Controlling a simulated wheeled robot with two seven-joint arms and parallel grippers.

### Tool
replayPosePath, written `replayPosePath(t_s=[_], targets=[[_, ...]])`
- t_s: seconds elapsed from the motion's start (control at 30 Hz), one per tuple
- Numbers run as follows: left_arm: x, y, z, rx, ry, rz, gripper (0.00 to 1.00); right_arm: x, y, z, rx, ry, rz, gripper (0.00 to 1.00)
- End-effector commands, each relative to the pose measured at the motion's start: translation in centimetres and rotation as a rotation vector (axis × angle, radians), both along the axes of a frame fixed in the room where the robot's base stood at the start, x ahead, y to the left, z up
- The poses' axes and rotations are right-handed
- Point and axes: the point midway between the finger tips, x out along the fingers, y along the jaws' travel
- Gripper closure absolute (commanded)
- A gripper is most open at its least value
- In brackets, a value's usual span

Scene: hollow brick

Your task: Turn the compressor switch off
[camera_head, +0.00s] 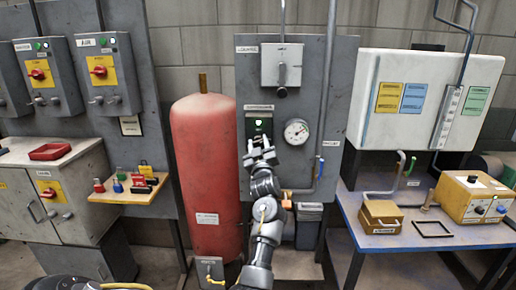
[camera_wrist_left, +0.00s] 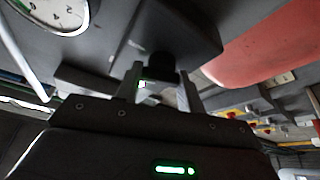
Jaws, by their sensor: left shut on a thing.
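The compressor switch box (camera_head: 257,118) is a dark panel with a small lit green lamp, mounted on the grey board right of the red tank. My left gripper (camera_head: 261,152) reaches up to the lower part of this box. In the left wrist view its fingers (camera_wrist_left: 162,90) are closed around a small dark knob-like part (camera_wrist_left: 161,66), which I take to be the switch handle. The fingers and wrist hide most of the handle, so its position cannot be read. A green glint shows between the fingers. My right gripper is in neither view.
A round gauge (camera_head: 296,132) and a vertical pipe are close on the right of the gripper. The red tank (camera_head: 204,160) stands close on the left. A lever box (camera_head: 281,65) is above. A blue-topped table (camera_head: 385,241) is at the right.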

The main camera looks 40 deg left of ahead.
Motion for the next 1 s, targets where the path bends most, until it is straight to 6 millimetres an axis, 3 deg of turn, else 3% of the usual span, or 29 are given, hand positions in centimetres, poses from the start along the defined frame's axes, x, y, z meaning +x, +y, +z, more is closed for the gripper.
replayPosePath(t_s=[1.0], targets=[[0.1, -0.1, 0.0, -0.752, -0.572, 0.000, 0.84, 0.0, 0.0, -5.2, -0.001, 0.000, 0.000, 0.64]])
